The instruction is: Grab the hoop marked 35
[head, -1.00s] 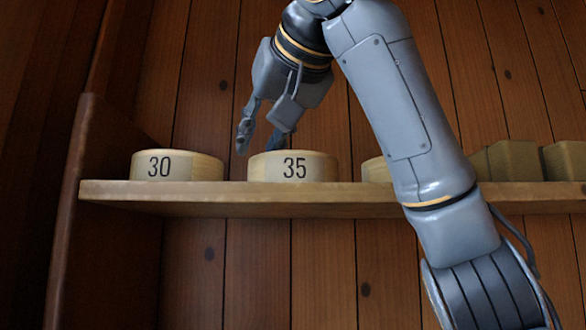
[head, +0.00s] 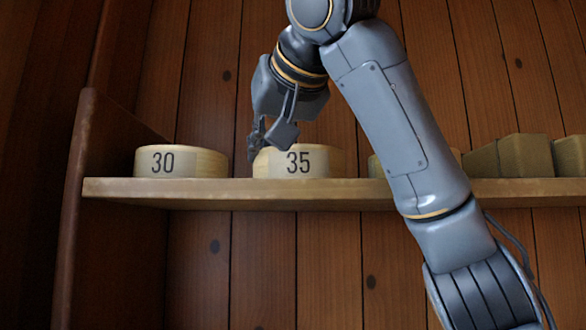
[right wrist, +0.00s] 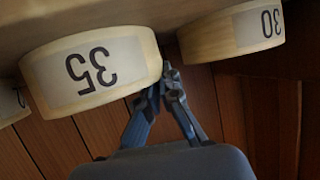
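The hoop marked 35 (head: 325,163) is a pale wooden ring standing on the shelf. In the right wrist view it appears upside down at the left (right wrist: 92,72). My right gripper (head: 260,146) points down at the hoop's left side in the head view. In the right wrist view its fingertips (right wrist: 163,88) are drawn close together at the hoop's edge, one outside and one at the upper rim, pinching the wall. The hoop partly hides the inner fingertip. The hoop still rests on the shelf. My left gripper is in neither view.
The hoop marked 30 (head: 205,162) stands to the left, near the shelf's side panel (head: 112,135). Another hoop (head: 374,166) is mostly hidden behind my right arm. Wooden blocks (head: 524,156) stand farther right on the shelf (head: 230,190). A plank wall is behind.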

